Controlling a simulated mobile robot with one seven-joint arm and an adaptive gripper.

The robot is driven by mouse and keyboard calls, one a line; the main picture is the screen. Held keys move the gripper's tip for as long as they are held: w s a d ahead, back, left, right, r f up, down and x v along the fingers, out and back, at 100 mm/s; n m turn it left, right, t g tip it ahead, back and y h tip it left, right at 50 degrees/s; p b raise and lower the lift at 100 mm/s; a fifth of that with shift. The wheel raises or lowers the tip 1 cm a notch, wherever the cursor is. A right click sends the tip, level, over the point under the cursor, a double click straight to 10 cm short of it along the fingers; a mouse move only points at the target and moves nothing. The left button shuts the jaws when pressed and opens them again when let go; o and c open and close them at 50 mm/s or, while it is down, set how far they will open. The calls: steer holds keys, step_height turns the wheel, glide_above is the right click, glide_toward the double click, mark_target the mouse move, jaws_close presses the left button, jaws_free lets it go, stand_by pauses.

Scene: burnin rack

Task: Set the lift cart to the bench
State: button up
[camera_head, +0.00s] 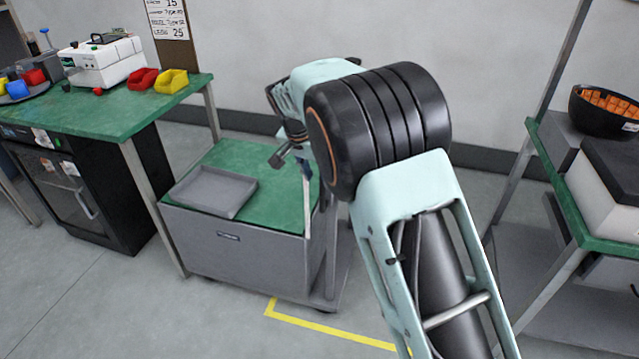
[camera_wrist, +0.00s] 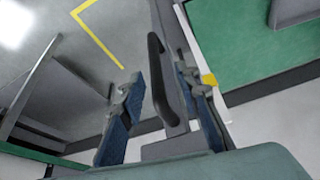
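The lift cart (camera_head: 245,250) is a grey box with a green top (camera_head: 273,188), standing just right of the bench and close to it. A shallow grey tray (camera_head: 212,190) lies on its top. The bench (camera_head: 110,112) has a green top and stands at the left. My gripper (camera_head: 280,158) is above the cart's back right part, partly hidden by my arm. In the wrist view, the open fingers (camera_wrist: 160,88) stand on either side of a black bar handle (camera_wrist: 165,90), with a visible gap on the left; contact on the right is unclear.
The bench carries a white device (camera_head: 103,62) and red and yellow bins (camera_head: 171,81). A black cabinet (camera_head: 75,195) stands under it. A rack (camera_head: 600,243) with a black bowl (camera_head: 603,107) is at the right. A yellow floor line (camera_head: 330,329) runs in front of the cart.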

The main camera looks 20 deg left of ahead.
steer(key=v, duration=0.6)
steer(key=shift+r, duration=0.4)
steer(key=shift+s, duration=0.1)
